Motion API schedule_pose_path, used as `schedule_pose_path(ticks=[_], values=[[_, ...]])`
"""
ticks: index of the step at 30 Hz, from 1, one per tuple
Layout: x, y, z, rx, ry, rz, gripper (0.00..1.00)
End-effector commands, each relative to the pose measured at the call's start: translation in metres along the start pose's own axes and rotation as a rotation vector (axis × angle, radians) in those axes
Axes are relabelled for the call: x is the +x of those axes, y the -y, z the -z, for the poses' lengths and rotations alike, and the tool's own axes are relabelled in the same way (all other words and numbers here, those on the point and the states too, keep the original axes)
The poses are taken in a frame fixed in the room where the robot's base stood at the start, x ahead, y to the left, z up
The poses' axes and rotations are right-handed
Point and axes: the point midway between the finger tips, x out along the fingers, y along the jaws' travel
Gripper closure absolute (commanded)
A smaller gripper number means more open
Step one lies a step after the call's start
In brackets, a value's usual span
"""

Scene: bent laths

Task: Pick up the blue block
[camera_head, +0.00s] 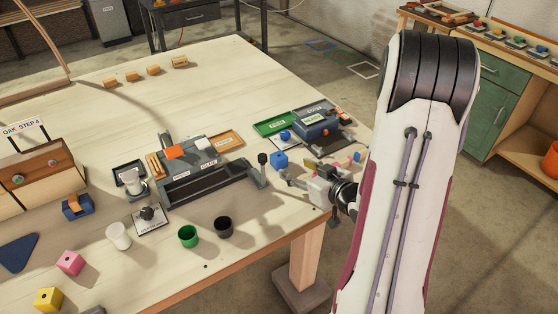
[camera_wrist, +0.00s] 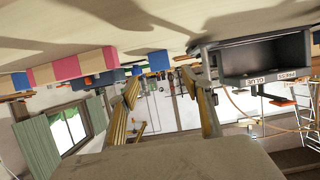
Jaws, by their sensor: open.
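A small blue block (camera_head: 279,160) stands on the light wooden table near its right part, in the head view. My gripper (camera_head: 284,175) is low over the table just beside it, reaching in from the right. In the wrist view, which is upside down, my gripper's two fingers (camera_wrist: 163,88) are apart with nothing held between them. A blue block (camera_wrist: 158,60) shows beyond the fingertips, roughly between them. Other blue faces show further left in that view; I cannot tell which is the same block as in the head view.
A grey press (camera_head: 205,175) stands left of my gripper, and its dark body (camera_wrist: 265,55) is at right in the wrist view. Behind are a green tray (camera_head: 273,124) and a blue-grey machine (camera_head: 316,124). Green (camera_head: 188,236) and black (camera_head: 224,227) cups stand in front.

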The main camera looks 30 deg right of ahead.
Motion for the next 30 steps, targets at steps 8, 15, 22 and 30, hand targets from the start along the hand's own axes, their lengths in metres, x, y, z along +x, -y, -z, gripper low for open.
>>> schedule_pose_path(ticks=[8,15,22,30], values=[[0.019,0.000,0.000,0.000,0.001,0.000,0.51],[0.019,0.000,0.000,0.001,0.001,-0.001,0.51],[0.023,0.000,0.000,0.000,0.001,0.000,0.51],[0.050,0.001,0.000,-0.001,0.000,0.002,0.51]])
